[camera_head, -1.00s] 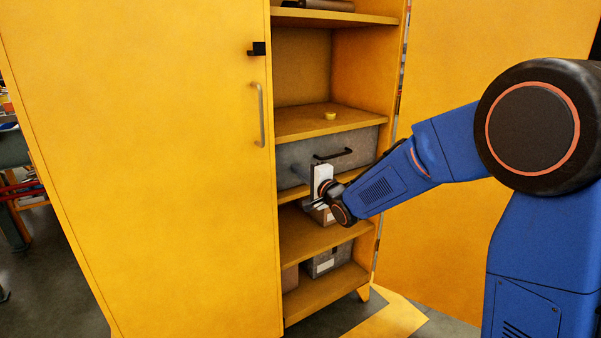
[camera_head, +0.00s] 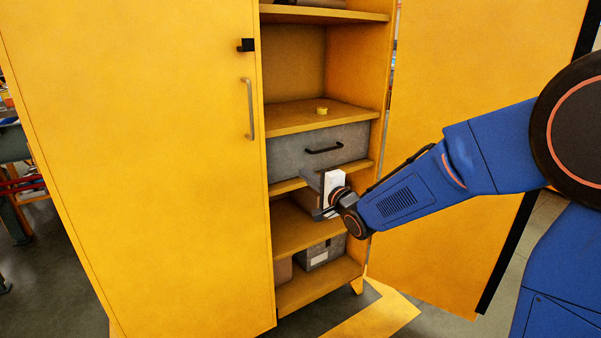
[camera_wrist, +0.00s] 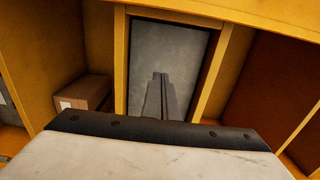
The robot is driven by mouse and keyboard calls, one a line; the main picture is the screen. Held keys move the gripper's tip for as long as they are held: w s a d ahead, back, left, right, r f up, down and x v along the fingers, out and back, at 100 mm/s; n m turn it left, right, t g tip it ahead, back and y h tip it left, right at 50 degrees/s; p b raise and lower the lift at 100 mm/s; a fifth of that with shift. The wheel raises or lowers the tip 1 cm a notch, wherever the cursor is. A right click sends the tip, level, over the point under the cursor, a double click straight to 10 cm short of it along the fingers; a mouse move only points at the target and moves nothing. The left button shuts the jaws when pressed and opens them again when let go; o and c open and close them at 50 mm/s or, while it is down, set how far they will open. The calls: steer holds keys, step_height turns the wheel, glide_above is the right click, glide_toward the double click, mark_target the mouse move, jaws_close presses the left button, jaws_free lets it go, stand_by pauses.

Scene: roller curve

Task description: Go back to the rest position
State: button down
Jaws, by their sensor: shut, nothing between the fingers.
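My gripper (camera_head: 314,196) is in front of the open yellow cabinet (camera_head: 170,150), just below the grey drawer. Its fingers are together and empty; they also show together in the wrist view (camera_wrist: 159,88). My blue arm reaches in from the right. The white block-like part by the gripper is part of my wrist. I cannot tell the exact gap between the fingertips and the shelf edges.
The grey drawer (camera_head: 290,154) with a black handle (camera_head: 324,149) sits in the cabinet. A small yellow object (camera_head: 321,110) lies on the shelf above. A grey box (camera_head: 321,255) stands below. The right door (camera_head: 450,220) is open beside my arm; the left door is shut.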

steer(key=s+d+f+n+g+h, duration=0.15)
steer(key=s+d+h, duration=0.25)
steer(key=s+d, duration=0.6)
steer(key=s+d+f+n+g+h, duration=0.1)
steer(key=s+d+n+g+h, duration=0.2)
steer(key=s+d, duration=0.7)
steer(key=s+d+f+n+g+h, duration=0.1)
steer(key=s+d+f+n+g, duration=0.1)
steer(key=s, duration=0.5)
steer(key=s+d+f+n+g+h, duration=0.1)
steer(key=s+d, duration=0.3)
steer(key=s, duration=0.4)
steer(key=s+d+f+n+g+h, duration=0.1)
steer(key=s+d+f+n+g, duration=0.1)
steer(key=s, duration=0.5)
steer(key=shift+s+d+f+n+g, duration=0.3)
steer(key=shift+d+n+g, duration=0.05)
steer(key=shift+d+n, duration=0.5)
